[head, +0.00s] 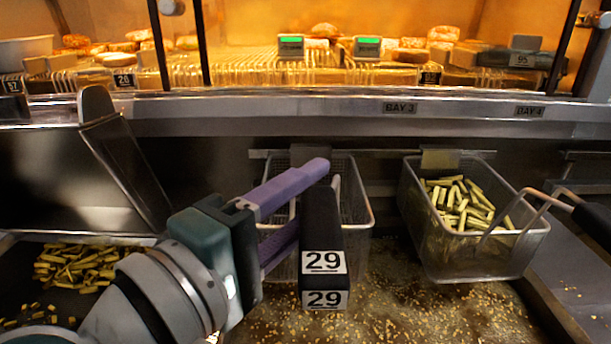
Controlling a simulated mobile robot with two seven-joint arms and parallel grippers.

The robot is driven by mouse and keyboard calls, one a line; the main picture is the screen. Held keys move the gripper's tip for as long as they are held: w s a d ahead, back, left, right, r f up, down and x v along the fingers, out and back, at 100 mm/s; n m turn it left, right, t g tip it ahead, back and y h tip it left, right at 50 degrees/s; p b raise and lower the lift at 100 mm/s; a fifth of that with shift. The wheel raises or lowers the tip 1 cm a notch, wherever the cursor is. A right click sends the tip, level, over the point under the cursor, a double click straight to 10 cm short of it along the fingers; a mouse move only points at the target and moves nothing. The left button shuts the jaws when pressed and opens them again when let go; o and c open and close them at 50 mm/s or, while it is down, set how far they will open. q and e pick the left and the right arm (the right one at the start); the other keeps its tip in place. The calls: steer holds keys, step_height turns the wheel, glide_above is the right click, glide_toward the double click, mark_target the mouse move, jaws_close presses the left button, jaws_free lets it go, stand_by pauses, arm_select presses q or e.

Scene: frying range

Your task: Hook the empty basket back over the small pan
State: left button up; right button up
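The empty wire basket (357,215) is in the middle of the head view, behind its thick black handle (322,235) marked 29. The part of its inside that I can see holds nothing. Its back rim is close to the rail; I cannot tell whether it is hooked there. My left gripper (308,205) comes in from the left with its purple fingers across the handle. One finger lies over the handle's far end and the other passes behind it, so the grip appears shut. The pan (400,310) below holds oil with floating crumbs. My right gripper is not in view.
A second basket (475,255) full of cut fries hangs to the right, its dark handle (595,222) pointing right. Fries (75,265) lie in a tray at the left, near an upright metal scoop (125,165). A lit display shelf (400,100) runs along the back.

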arm_select(q)
steer(key=shift+o, duration=1.2)
steer(key=shift+f, duration=0.1)
